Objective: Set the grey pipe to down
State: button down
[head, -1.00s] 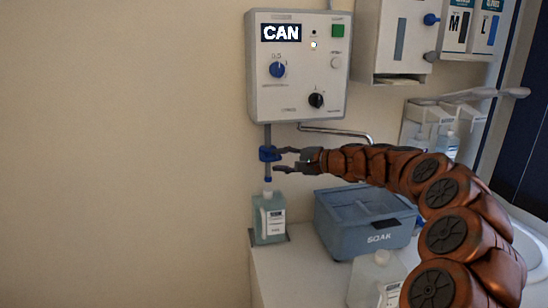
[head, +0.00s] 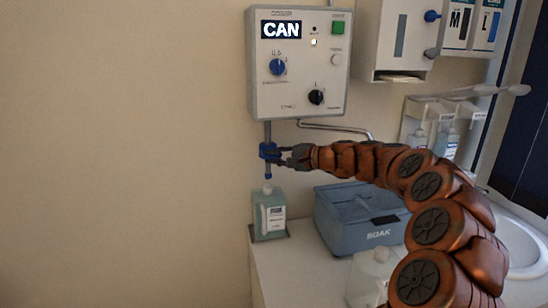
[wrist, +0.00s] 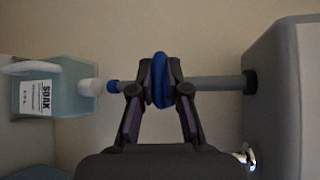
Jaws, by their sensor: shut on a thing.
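The grey pipe (head: 267,132) hangs upright from the underside of the white wall unit (head: 298,65) marked CAN. It has a blue collar (head: 267,151) partway down and a blue tip. In the wrist view the pipe (wrist: 215,83) runs sideways from the unit at right. My gripper (head: 282,155) is shut on the blue collar, coming from the right. In the wrist view my gripper (wrist: 160,90) has one finger on each side of the collar (wrist: 160,78). The pipe's tip is just above the bottle (head: 269,216), with a small gap to its cap.
A blue-grey SOAK box (head: 361,238) stands on the counter right of the bottle, below my arm. A clear white bottle (head: 370,277) stands in front of it. A sink (head: 522,240) is at right. A bent metal bar (head: 340,128) sticks out under the unit. The left wall is bare.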

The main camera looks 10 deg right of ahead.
jog(key=shift+f, duration=0.15)
dwell(0.3)
notch_tip(320, 180, down, 13)
jog(key=b, duration=1)
jog(key=shift+f, duration=0.2)
jog(key=c, duration=1.3)
grip_release()
jog(key=shift+o, duration=0.5)
jog(key=shift+r, duration=0.1)
jog(key=v, duration=1.2)
